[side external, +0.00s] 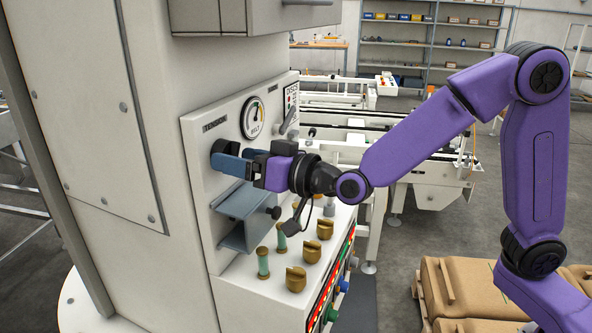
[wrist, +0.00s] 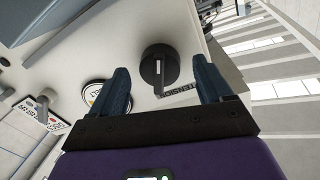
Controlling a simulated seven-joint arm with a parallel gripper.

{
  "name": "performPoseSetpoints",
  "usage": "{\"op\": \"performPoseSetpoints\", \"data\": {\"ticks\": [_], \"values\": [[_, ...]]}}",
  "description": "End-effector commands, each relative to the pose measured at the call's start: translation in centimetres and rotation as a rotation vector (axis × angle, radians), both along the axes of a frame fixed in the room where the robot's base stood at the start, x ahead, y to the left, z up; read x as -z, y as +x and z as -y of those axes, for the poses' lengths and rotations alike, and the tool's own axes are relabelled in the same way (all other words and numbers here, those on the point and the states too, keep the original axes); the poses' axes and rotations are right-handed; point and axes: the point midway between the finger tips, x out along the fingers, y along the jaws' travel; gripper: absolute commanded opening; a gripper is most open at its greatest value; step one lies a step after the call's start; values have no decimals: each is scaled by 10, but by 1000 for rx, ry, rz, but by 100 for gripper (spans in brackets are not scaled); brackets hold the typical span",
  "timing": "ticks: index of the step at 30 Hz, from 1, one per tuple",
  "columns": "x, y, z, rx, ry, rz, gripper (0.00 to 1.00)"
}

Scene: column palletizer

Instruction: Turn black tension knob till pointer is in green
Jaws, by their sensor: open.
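The black tension knob (wrist: 158,68) is round with a raised grip bar and a white mark, on the pale panel beside the "TENSION" label. In the side view the knob (side external: 216,146) is partly hidden by my fingers. My gripper (wrist: 161,66) is open, with one blue finger on each side of the knob in the wrist view; contact is not visible. The side view shows my gripper (side external: 230,162) at the panel. The round belt gauge (side external: 252,118) is above and right of the knob; its pointer is too small to read against the green. My finger partly covers the gauge (wrist: 93,94) in the wrist view.
A grey lever (side external: 287,120) is right of the gauge. A blue-grey bracket (side external: 248,205) with a black knob sits below my gripper. Brass knobs (side external: 296,279) and green-sleeved posts (side external: 263,262) stand on the ledge below. A conveyor (side external: 430,165) is behind.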

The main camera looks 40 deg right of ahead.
Motion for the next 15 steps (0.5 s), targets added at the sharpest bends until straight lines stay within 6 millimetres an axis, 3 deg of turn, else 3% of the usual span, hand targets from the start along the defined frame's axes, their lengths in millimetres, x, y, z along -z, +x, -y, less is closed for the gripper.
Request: {"op": "performPoseSetpoints", "data": {"ticks": [15], "values": [[-2, -81, 42, -4, 1, 0, 79]]}}
